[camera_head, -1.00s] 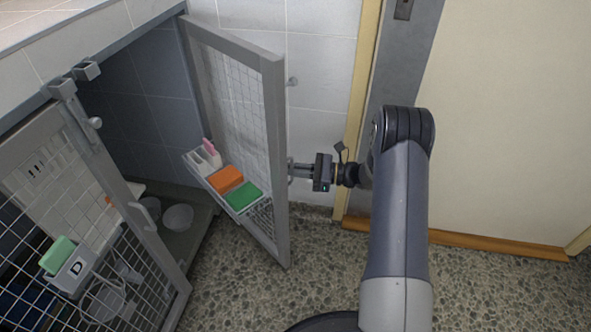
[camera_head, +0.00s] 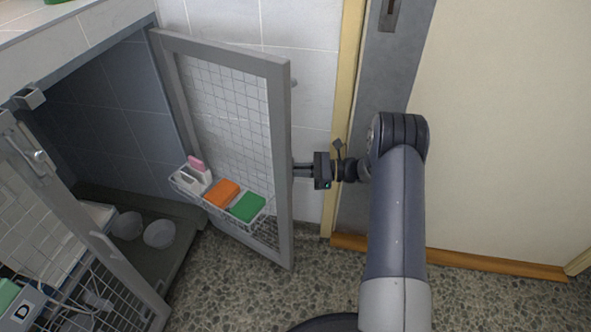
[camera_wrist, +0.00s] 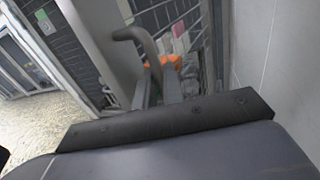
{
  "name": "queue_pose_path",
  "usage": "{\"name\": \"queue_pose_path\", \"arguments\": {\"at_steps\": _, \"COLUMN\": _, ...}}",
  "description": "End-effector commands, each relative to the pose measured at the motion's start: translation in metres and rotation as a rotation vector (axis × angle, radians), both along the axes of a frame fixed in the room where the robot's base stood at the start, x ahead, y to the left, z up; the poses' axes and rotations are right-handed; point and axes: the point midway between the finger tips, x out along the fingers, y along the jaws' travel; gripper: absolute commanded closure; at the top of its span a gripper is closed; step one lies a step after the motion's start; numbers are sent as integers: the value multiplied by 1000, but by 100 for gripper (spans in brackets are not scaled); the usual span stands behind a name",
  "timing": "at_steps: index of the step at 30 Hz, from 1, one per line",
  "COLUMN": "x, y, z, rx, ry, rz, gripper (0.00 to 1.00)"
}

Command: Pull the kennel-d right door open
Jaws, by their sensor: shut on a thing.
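The kennel-d right door (camera_head: 281,150) is a grey-framed wire mesh door and stands swung wide open, away from the kennel mouth. My gripper (camera_head: 298,170) is at the outer edge of this door. In the wrist view a curved grey handle (camera_wrist: 136,42) on the door frame runs down to my gripper fingers (camera_wrist: 158,88), which are shut on it. The exact contact is partly hidden behind the fingers and the door edge.
A wire basket (camera_head: 215,203) on the door's inner side holds an orange and a green block and a pink-topped item. The left door (camera_head: 90,235), labelled D, is at lower left. Bowls (camera_head: 159,234) sit inside the kennel. A tiled wall is behind the open door.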

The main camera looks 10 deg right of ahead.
Motion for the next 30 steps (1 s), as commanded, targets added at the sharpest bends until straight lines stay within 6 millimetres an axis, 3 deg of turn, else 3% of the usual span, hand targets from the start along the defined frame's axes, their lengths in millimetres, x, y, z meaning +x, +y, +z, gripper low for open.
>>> {"name": "queue_pose_path", "arguments": {"at_steps": 9, "x": 2, "y": 4, "z": 2, "rx": 0, "ry": -4, "rz": 1, "gripper": 100}}
{"name": "queue_pose_path", "arguments": {"at_steps": 10, "x": 2, "y": 4, "z": 2, "rx": 0, "ry": -4, "rz": 0, "gripper": 88}}
{"name": "queue_pose_path", "arguments": {"at_steps": 17, "x": 1, "y": 3, "z": 1, "rx": 1, "ry": -2, "rz": 1, "gripper": 69}}
{"name": "queue_pose_path", "arguments": {"at_steps": 26, "x": 0, "y": 0, "z": 1, "rx": 1, "ry": -1, "rz": 1, "gripper": 68}}
{"name": "queue_pose_path", "arguments": {"at_steps": 30, "x": -2, "y": -16, "z": 2, "rx": 0, "ry": -1, "rz": -2, "gripper": 68}}
